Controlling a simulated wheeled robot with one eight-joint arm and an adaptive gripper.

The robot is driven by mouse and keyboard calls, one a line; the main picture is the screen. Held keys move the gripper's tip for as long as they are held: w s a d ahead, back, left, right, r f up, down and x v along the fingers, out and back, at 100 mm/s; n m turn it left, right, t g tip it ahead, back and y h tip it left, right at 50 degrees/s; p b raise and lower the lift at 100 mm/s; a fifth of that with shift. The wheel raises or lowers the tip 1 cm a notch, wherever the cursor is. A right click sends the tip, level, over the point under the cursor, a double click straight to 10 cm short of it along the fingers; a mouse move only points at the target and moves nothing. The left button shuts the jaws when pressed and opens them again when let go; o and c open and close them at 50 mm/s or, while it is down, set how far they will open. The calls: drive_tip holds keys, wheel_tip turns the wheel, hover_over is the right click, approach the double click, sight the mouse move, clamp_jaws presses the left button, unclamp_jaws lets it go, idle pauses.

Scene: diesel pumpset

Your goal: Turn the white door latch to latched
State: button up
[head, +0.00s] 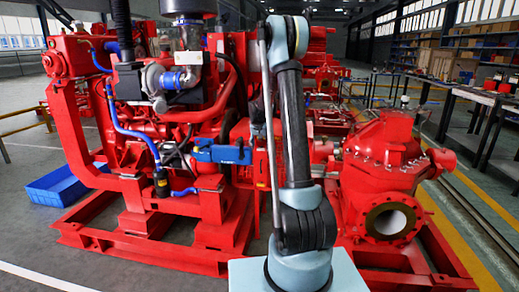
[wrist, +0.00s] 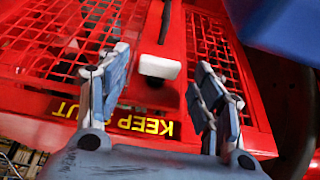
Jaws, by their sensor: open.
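The white door latch (wrist: 160,67) shows in the wrist view as a small white block on a red mesh door (wrist: 205,38). A small dark part shows just under its near edge. My gripper (wrist: 164,80) is open, with one blue-grey finger to the left of the latch and one to the right. Both fingers look apart from the latch, and nothing is between them except the view of it. Depth to the door is hard to tell.
A yellow KEEP OUT label (wrist: 145,124) is upside down below the latch. A blue part (wrist: 285,30) fills the upper right of the wrist view. In the head view the red pumpset (head: 215,225) stands close ahead, with a blue crate (head: 65,187) at left.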

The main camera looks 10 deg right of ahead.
drive_tip(key=shift+w+d+f, duration=0.1)
drive_tip(key=shift+w+f, duration=0.1)
drive_tip(key=shift+f, duration=0.3)
drive_tip(key=c, duration=1.1)
drive_tip(key=shift+o, duration=0.2)
drive_tip(key=shift+y, duration=0.3)
drive_tip(key=y, duration=0.1)
drive_tip(key=d+m+t+y, duration=0.1)
drive_tip(key=y, duration=0.1)
drive_tip(key=shift+s, duration=0.15)
drive_tip(key=y, duration=0.1)
drive_tip(key=t+y, duration=0.1)
drive_tip(key=d+t+y, duration=0.1)
drive_tip(key=y, duration=0.1)
drive_tip(key=shift+s+f+m, duration=0.15)
drive_tip(key=shift+f+m, duration=0.25)
drive_tip(key=shift+s+d+f+m+t+y, duration=0.1)
drive_tip(key=shift+f+m+t+y, duration=0.3)
drive_tip(key=shift+t+y, duration=0.6)
drive_tip(key=shift+s+d+f+m+t+y, duration=0.2)
drive_tip(key=shift+m+t+y, duration=0.25)
drive_tip(key=shift+y, duration=0.95)
drive_tip(key=shift+w+d+f+m+t+y, duration=0.1)
drive_tip(key=shift+f+m+t+y, duration=0.35)
drive_tip(key=shift+t+y, duration=0.55)
drive_tip(key=shift+y, duration=0.4)
